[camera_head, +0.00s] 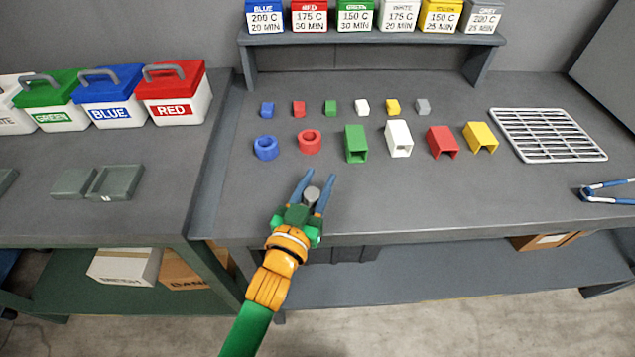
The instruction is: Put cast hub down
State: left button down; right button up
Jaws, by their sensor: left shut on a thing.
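My left gripper (309,192) reaches in from the bottom over the front part of the grey bench, its two blue fingers pointing away from me. It is shut on a small grey piece, the cast hub (311,196), which sits between the fingers. The fingers and the green gripper body hide part of the hub. I cannot tell whether the hub touches the bench top (400,205). My right gripper is not in view.
Behind the gripper stand a blue ring (265,148), a red ring (309,142) and a green channel (356,144). White (399,138), red (442,142) and yellow channels (481,137) follow rightward. A wire rack (546,135) and blue-white tool (607,190) lie right. The front middle-right is clear.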

pick_arm(q)
jog(key=shift+f, duration=0.15)
jog(key=shift+c, duration=2.4)
grip_release()
jog(key=b+v, duration=0.1)
jog(key=v, duration=1.1)
jog(key=shift+r, duration=0.2)
jog(key=shift+s, duration=0.1)
